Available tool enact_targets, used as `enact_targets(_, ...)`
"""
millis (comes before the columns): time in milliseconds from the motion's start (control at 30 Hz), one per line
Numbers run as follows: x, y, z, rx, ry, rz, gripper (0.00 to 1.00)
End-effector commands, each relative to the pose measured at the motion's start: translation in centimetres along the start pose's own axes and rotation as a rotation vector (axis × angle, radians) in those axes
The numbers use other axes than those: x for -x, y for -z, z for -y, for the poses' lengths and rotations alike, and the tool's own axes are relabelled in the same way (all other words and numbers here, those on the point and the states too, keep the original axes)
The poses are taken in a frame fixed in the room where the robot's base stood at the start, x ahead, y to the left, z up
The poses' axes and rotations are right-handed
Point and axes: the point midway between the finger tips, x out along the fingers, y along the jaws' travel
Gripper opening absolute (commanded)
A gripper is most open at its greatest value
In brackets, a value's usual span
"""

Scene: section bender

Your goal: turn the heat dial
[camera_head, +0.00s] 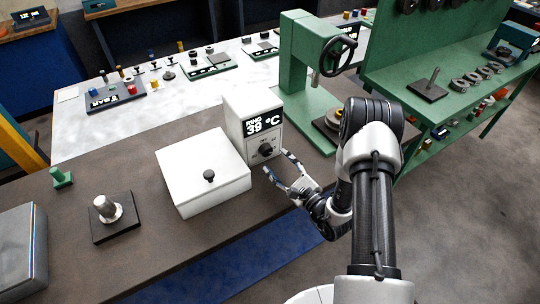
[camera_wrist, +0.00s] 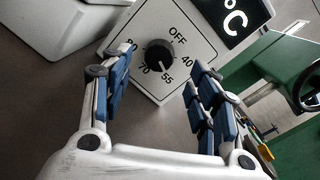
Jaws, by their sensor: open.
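The heat dial (camera_head: 265,149) is a round black knob on the front of a white heater box (camera_head: 237,108). The box's display reads "RING 39 °C". In the wrist view the dial (camera_wrist: 159,54) sits on a white panel marked OFF, 40, 55, 70 and a partly hidden further number. My gripper (camera_head: 278,163) is open in front of the panel, just right of and below the dial. In the wrist view its blue-padded fingers (camera_wrist: 160,77) stand apart on either side of the dial, with nothing between them touching it.
A white lidded box (camera_head: 205,177) with a black knob adjoins the heater on the left. A green press (camera_head: 300,70) with a handwheel stands behind. A black plate with a metal post (camera_head: 105,208) stands at left. The brown tabletop before the heater is clear.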

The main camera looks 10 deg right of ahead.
Motion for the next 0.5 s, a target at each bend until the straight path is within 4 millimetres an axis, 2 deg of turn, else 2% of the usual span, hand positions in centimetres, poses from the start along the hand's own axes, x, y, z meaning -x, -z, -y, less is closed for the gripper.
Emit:
enact_targets(33,-1.1,-0.1,-0.1,0.003,-0.003,0.005,0.55)
enact_targets(200,-3.9,0.0,-0.1,0.001,-0.002,0.003,0.55)
enact_targets(333,-5.2,0.0,0.0,0.000,0.000,0.001,0.55)
enact_targets(500,-5.8,0.0,0.0,-0.001,0.000,0.000,0.55)
